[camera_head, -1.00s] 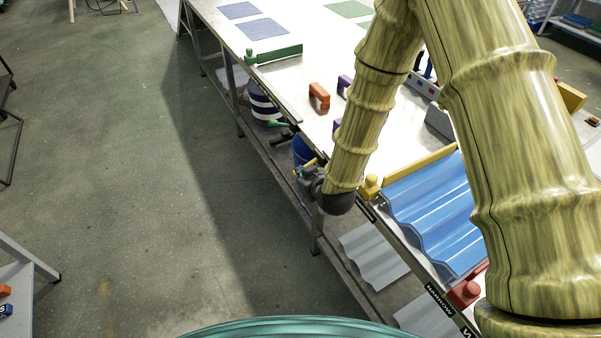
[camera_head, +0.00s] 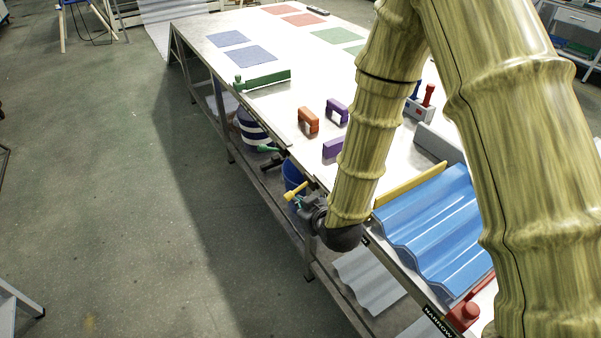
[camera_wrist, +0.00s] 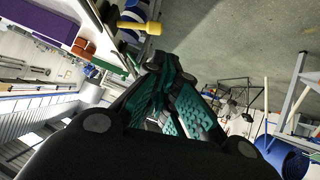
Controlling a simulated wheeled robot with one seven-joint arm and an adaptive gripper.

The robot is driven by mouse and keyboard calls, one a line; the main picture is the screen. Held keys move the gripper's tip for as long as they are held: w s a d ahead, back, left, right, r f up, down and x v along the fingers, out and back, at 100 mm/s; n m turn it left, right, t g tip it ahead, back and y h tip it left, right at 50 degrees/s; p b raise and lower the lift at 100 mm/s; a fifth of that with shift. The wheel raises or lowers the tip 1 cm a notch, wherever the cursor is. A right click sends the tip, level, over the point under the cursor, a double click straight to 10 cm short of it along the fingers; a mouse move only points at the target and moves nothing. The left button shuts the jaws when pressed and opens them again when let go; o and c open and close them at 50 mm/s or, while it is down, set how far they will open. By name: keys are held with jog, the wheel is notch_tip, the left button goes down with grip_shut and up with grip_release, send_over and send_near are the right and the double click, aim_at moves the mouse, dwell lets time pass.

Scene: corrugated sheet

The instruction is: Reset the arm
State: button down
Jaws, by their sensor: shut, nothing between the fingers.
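My arm reaches down in front of the long white-topped table (camera_head: 290,100) in the head view, in a bent pose. My gripper (camera_head: 306,205) is at its lower end, beside the table's near long edge, over the gap by the floor. In the wrist view my gripper's dark and teal fingers (camera_wrist: 165,65) point away and are shut with nothing between them. Part of the gripper is hidden by my wrist in the head view.
A blue corrugated sheet (camera_head: 435,225) lies on the table right of my gripper, with a yellow bar (camera_head: 408,185) and a red clamp (camera_head: 463,313) at its edges. Orange (camera_head: 308,120) and purple (camera_head: 338,110) handles stand further back. The floor (camera_head: 120,200) at left is clear.

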jog(key=s+d+f+m+g+h, duration=0.1)
jog(key=s+d+f+g, duration=0.15)
jog(key=s+f, duration=0.2)
jog(key=s+d+f+m+g+h, duration=0.1)
jog(key=s+d+f, duration=0.25)
jog(key=f, duration=0.25)
jog(key=s+d+f+m+g+h, duration=0.1)
jog(key=s+d+f, duration=0.3)
jog(key=s, duration=0.5)
jog(key=s+d+f+m+g, duration=0.2)
jog(key=s+d+f, duration=0.3)
jog(key=s, duration=0.3)
jog(key=s+d+f+m+g+h, duration=0.1)
jog(key=s+d+f+g, duration=0.3)
jog(key=s, duration=0.5)
jog(key=shift+s+d+f+m+h, duration=0.35)
jog(key=shift+d+f+m, duration=0.25)
jog(key=shift+d, duration=0.4)
